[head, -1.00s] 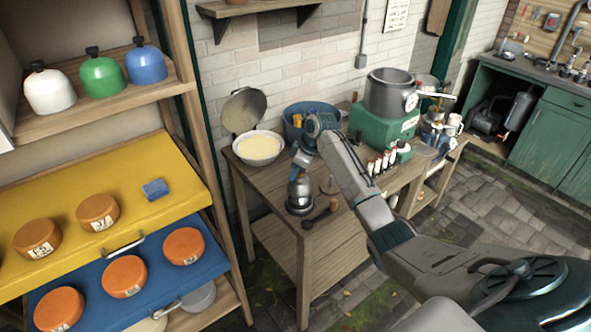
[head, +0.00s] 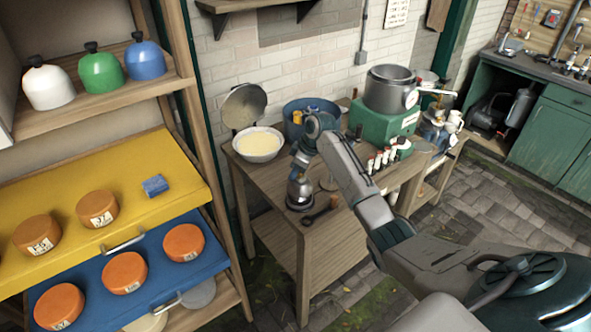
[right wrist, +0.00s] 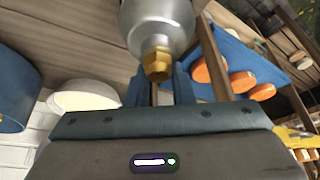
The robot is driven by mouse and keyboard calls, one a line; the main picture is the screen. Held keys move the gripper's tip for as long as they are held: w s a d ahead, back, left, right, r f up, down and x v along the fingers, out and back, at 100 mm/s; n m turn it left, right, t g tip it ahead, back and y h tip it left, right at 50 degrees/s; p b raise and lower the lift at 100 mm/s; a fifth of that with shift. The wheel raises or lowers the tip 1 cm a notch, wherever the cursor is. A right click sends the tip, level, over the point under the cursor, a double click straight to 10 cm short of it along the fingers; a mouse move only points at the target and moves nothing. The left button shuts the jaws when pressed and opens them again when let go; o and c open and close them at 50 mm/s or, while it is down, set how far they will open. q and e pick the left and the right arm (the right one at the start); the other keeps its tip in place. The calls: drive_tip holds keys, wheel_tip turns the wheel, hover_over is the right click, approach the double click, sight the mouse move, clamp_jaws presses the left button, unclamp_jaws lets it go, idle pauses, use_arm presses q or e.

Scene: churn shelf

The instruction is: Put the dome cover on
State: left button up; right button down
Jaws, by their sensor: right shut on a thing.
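A shiny silver metal dome (head: 300,188) with a brass-coloured knob is at the near left part of the wooden worktable. In the right wrist view the dome (right wrist: 160,18) fills the top middle, with its hexagonal brass knob (right wrist: 158,66) towards me. My right gripper (head: 299,158) is above the dome, with its blue fingers (right wrist: 161,88) on either side of the knob, shut on it. A dark round base shows under the dome; I cannot tell whether they touch. My left gripper is out of view.
Close around the dome are a dark-handled tool (head: 322,212), a white bowl of yellow stuff (head: 258,157), a blue tub (head: 290,130) and a green machine with a steel pot (head: 385,125). White, green and blue domed jars (head: 100,75) stand on the left shelf.

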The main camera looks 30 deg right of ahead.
drive_tip(key=shift+f+b, duration=0.45)
drive_tip(key=shift+f, duration=0.7)
drive_tip(key=c, duration=0.9)
unclamp_jaws()
drive_tip(key=shift+o, duration=0.2)
drive_tip(key=shift+r, duration=0.1)
drive_tip(key=shift+r+p, duration=3.75)
drive_tip(key=shift+r, duration=0.2)
drive_tip(key=shift+s+f, duration=0.1)
drive_tip(key=shift+f, duration=0.05)
